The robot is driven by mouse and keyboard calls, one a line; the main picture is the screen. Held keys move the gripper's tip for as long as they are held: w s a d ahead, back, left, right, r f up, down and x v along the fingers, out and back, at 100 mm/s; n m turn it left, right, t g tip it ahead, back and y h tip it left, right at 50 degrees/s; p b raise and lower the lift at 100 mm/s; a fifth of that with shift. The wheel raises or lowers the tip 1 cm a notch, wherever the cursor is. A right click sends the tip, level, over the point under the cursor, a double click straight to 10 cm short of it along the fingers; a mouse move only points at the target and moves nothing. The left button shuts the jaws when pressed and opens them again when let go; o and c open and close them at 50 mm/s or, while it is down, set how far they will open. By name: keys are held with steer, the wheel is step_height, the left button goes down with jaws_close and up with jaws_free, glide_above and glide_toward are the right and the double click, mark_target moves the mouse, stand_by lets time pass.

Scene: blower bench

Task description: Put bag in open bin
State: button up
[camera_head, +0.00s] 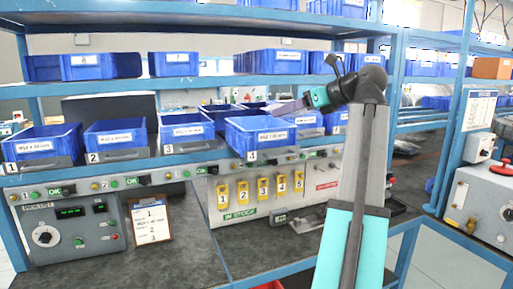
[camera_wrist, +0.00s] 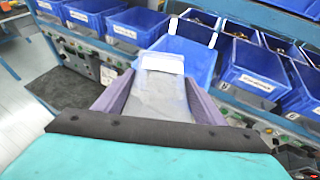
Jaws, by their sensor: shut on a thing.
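My gripper (camera_head: 286,107) reaches over the open bin (camera_head: 262,143), a blue bin numbered 4 that sticks out in front of its neighbours. In the wrist view my gripper (camera_wrist: 158,105) has its purple fingers shut on a clear bag (camera_wrist: 158,92) with a whitish label at its far end. The bag is held between the fingers, pointing toward the open bin (camera_wrist: 200,60). The bag hides part of this bin. In the head view I cannot make out the bag clearly. I cannot tell whether the bag touches the bin.
Blue bins numbered 1 (camera_head: 42,147), 2 (camera_head: 115,138) and 3 (camera_head: 187,132) stand to the left on the shelf. More bins (camera_wrist: 252,75) are on the right in the wrist view. A blue shelf beam (camera_head: 170,87) runs behind. A control panel (camera_head: 75,222) and clipboard (camera_head: 151,221) are below.

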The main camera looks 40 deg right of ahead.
steer(key=shift+w, duration=0.25)
steer(key=w+d, duration=0.2)
steer(key=w, duration=0.4)
steer(key=w+d+f, duration=0.1)
steer(key=w+d, duration=0.2)
steer(key=w, duration=0.4)
steer(key=shift+w+f, duration=0.2)
steer(key=shift+w, duration=0.1)
steer(key=shift+w, duration=0.1)
steer(key=shift+w+d+f+p, duration=0.1)
steer(key=shift+w+f+p, duration=0.15)
steer(key=shift+f, duration=0.65)
steer(key=shift+w+d+f+p, duration=0.1)
steer(key=shift+w+f, duration=0.15)
steer(key=shift+f, duration=0.65)
steer(key=shift+f, duration=0.6)
steer(key=o, duration=1.4)
steer(key=shift+r, duration=0.1)
